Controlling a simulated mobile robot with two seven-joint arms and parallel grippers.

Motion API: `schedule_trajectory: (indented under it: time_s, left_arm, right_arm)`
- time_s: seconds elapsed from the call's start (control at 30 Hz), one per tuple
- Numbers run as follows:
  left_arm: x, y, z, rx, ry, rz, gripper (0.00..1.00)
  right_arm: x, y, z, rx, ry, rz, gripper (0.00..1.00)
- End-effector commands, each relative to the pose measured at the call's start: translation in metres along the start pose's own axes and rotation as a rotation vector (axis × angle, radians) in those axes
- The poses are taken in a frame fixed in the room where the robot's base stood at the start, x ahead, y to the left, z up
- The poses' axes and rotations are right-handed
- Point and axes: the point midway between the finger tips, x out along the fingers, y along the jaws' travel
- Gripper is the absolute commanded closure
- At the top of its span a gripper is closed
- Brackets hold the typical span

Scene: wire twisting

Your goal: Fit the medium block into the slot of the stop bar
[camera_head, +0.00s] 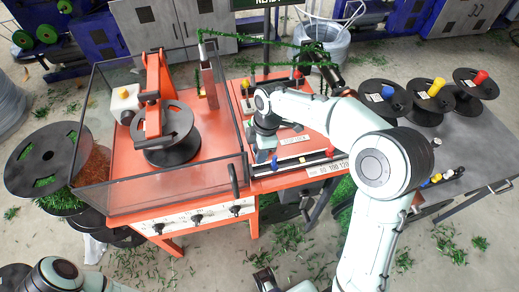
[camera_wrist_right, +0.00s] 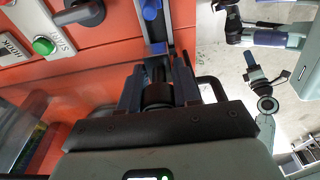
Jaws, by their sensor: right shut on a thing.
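The stop bar (camera_head: 300,163) is a dark and pale rail along the front of the orange machine, beside the label with 80, 100 and 120. My right gripper (camera_head: 262,153) is over the bar's left end, pointing down. In the right wrist view its fingers (camera_wrist_right: 160,92) are shut on a small dark piece between them, seemingly the medium block. The grey rail with blue pieces (camera_wrist_right: 152,14) runs away just beyond the fingertips. I cannot tell whether the held piece touches the slot. My left gripper (camera_head: 265,280) is low at the bottom edge, its fingers unclear.
A clear-walled box (camera_head: 105,110) with a black reel (camera_head: 170,135) stands left of the bar. Spools with coloured knobs (camera_head: 430,95) stand on the grey table (camera_head: 470,135) at right. Small coloured pieces (camera_head: 440,177) lie at its front edge. Green clippings litter the floor.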

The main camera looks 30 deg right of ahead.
Motion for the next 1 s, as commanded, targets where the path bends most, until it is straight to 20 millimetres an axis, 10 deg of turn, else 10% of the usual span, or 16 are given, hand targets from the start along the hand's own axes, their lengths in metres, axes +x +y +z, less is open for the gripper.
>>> schedule_trajectory:
  time_s: [1.0]
  left_arm:
    - [0.037,-0.015,0.005,-0.005,-0.014,-0.005,0.57]
  right_arm:
    - [0.057,0.0,0.008,0.001,0.0,0.001,1.0]
